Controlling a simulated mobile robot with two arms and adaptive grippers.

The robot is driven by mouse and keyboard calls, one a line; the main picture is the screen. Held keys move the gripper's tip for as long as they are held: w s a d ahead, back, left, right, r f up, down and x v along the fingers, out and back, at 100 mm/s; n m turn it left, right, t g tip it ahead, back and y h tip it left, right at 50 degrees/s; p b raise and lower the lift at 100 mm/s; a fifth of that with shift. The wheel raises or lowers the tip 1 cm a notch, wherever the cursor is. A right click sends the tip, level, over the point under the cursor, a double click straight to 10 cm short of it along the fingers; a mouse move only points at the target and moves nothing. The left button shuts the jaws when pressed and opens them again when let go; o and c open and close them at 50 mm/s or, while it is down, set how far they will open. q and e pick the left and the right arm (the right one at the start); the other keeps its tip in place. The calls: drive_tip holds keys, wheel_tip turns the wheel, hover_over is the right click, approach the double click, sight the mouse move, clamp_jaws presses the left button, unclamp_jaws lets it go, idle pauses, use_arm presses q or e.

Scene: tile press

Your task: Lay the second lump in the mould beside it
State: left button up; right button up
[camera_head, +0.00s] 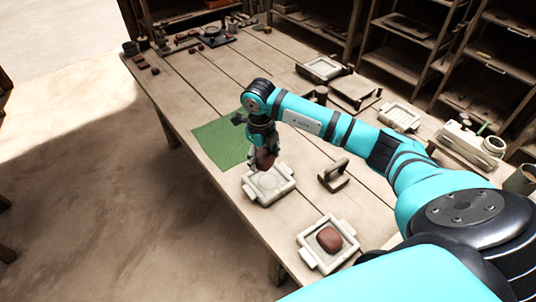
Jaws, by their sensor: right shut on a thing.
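My right gripper (262,150) hangs pointing down above the middle of the table. It is shut on a reddish-brown lump (265,161). The lump is over the far rim of an empty pale mould (268,195); whether it touches the mould I cannot tell. A second pale mould (309,257) stands nearer me, at the table's front edge, with another reddish-brown lump (329,239) lying in it. My left gripper is not in view.
A green mat (218,142) lies left of my right gripper. A dark press tool with a handle (333,175) stands right of the empty mould. More pale moulds (322,68) and a board (353,91) lie farther back. Small reddish pieces (141,63) sit at the far left.

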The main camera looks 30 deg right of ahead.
sight(268, 156)
drive_tip(key=d+f+m, duration=0.1)
drive_tip(key=m, duration=0.1)
drive_tip(key=d+m, duration=0.1)
drive_tip(key=shift+w+f+m, duration=0.15)
drive_tip(key=shift+f+m, duration=0.25)
drive_tip(key=shift+f+b, duration=0.55)
drive_tip(key=shift+f, duration=0.15)
wheel_tip(268, 156, down, 6)
drive_tip(key=b, duration=0.4)
drive_tip(key=shift+r, duration=0.2)
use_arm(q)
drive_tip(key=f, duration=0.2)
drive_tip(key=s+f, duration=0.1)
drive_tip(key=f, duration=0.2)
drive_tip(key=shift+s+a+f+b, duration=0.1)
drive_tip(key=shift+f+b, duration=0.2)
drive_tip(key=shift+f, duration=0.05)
use_arm(e)
drive_tip(key=shift+f, duration=0.4)
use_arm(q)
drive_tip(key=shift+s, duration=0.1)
use_arm(e)
drive_tip(key=o, duration=1.5)
drive_tip(key=r, duration=1.2)
drive_tip(key=shift+a, duration=0.25)
